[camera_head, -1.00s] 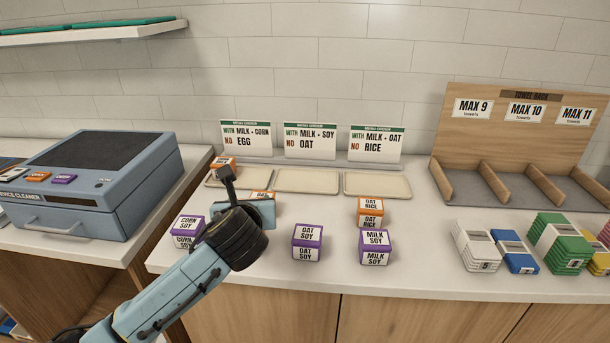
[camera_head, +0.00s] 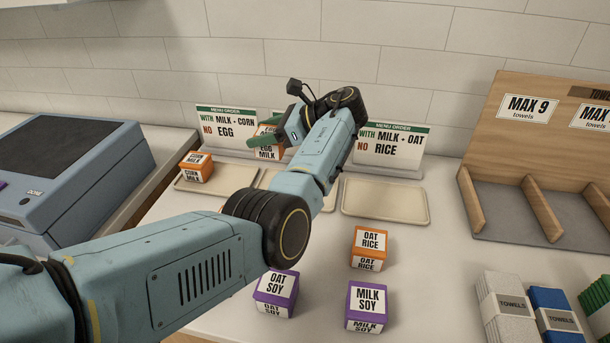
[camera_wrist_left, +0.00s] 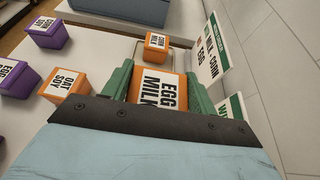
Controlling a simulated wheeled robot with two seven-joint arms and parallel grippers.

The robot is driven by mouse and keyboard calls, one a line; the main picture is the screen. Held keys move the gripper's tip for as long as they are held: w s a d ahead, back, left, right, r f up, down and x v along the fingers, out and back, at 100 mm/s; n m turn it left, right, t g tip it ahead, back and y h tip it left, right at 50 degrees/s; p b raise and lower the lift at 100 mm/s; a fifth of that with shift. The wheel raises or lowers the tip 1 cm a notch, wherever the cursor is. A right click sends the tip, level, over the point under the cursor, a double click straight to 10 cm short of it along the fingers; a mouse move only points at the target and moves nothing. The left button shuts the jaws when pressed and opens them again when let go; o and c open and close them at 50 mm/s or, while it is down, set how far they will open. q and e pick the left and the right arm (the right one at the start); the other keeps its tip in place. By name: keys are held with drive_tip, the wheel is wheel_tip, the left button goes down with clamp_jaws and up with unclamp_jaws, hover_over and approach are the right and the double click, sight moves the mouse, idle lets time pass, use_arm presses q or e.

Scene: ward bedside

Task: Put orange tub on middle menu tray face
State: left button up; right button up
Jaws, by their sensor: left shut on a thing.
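My left gripper (camera_head: 275,138) is shut on an orange tub (camera_head: 268,150) labelled EGG MILK. It holds the tub up at the back, near the left end of the middle menu sign. In the left wrist view the tub (camera_wrist_left: 160,90) sits between the green fingers (camera_wrist_left: 160,88). The middle tray (camera_head: 331,196) is mostly hidden behind my left arm, as is the middle sign. I cannot tell the gap between tub and tray. Another orange tub (camera_head: 196,167), labelled CORN MILK, stands on the left tray (camera_head: 228,180). My right gripper is out of view.
The right tray (camera_head: 385,201) is empty. An orange OAT RICE tub (camera_head: 369,248) and purple OAT SOY (camera_head: 275,293) and MILK SOY (camera_head: 367,306) tubs stand in front. A wooden towel rack (camera_head: 535,150) and towel stacks (camera_head: 505,308) are at right, a blue-grey cleaner (camera_head: 70,175) at left.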

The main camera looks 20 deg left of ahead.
sight(268, 156)
use_arm(q)
drive_tip(key=f, duration=0.1)
drive_tip(key=f+b, duration=0.1)
drive_tip(key=f, duration=0.3)
drive_tip(key=shift+s+d+f+b, duration=0.1)
drive_tip(key=shift+d+b, duration=0.15)
drive_tip(key=shift+b, duration=0.1)
drive_tip(key=shift+f, duration=0.6)
wheel_tip(268, 156, down, 3)
drive_tip(key=shift+f+b, duration=0.15)
drive_tip(key=shift+b, duration=0.75)
drive_tip(key=shift+f, duration=0.25)
drive_tip(key=o, duration=1.1)
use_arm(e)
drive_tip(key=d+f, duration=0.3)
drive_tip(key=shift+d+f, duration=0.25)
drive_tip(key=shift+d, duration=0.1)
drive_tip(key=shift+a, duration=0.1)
